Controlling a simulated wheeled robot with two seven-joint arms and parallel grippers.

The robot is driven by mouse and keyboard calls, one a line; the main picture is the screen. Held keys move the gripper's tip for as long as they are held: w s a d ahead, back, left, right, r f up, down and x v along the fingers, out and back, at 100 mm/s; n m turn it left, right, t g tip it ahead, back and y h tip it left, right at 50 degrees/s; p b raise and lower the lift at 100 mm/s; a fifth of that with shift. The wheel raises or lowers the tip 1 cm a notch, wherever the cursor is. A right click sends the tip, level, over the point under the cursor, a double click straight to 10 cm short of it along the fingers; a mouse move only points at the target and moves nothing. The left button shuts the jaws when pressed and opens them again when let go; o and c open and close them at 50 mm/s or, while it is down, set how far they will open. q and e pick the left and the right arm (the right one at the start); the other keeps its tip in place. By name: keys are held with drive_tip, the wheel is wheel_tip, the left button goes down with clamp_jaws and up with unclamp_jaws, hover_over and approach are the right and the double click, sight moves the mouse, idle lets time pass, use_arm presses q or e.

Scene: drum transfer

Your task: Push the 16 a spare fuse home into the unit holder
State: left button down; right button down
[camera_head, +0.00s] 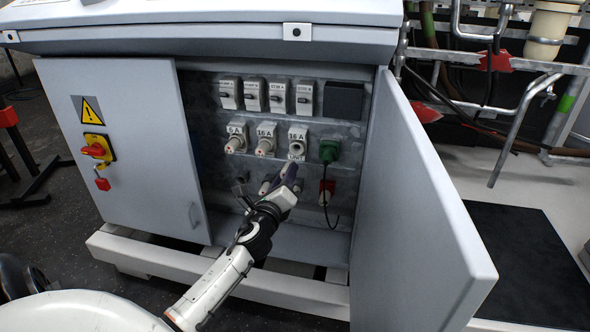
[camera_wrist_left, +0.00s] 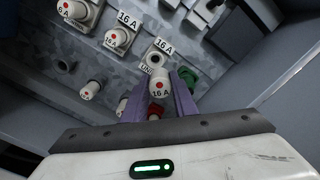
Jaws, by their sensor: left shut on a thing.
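My left gripper (camera_head: 291,170) is shut on the 16 A spare fuse, just below the unit holder (camera_head: 297,147) in the head view. In the left wrist view the white fuse (camera_wrist_left: 158,84), with a red dot and a 16 A label, sits between the purple fingers (camera_wrist_left: 160,96) of this gripper. The unit holder (camera_wrist_left: 156,59) shows just above it in that view, with an empty round opening. The fuse looks outside the holder; whether they touch is not clear. In the head view the fingers mostly hide the fuse. My right gripper is not in view.
A 6 A holder (camera_head: 236,139) and another 16 A holder (camera_head: 266,141), both filled, stand left of the unit holder. A green plug (camera_head: 329,151) with a hanging cable is close on its right. The open cabinet door (camera_head: 420,210) stands at right.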

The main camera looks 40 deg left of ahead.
use_arm(q)
drive_tip(key=shift+w+a+f+n, duration=0.3)
drive_tip(key=shift+w+a+f, duration=0.15)
drive_tip(key=shift+a, duration=0.2)
drive_tip(key=shift+b+x, duration=0.8)
drive_tip(key=shift+x, duration=1.35)
drive_tip(key=shift+b+x, duration=0.35)
drive_tip(key=shift+x, duration=0.7)
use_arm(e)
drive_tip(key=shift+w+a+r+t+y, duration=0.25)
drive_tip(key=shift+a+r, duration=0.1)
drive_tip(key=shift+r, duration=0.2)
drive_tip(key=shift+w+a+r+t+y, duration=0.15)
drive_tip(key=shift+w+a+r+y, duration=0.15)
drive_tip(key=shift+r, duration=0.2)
use_arm(q)
drive_tip(key=shift+r, duration=0.15)
drive_tip(key=shift+a, duration=0.1)
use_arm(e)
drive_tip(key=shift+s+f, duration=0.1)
use_arm(q)
drive_tip(key=shift+x, duration=0.85)
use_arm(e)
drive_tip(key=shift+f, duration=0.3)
use_arm(q)
drive_tip(key=shift+w+a+b, duration=0.25)
drive_tip(key=shift+w+b, duration=0.15)
drive_tip(key=shift+b, duration=0.1)
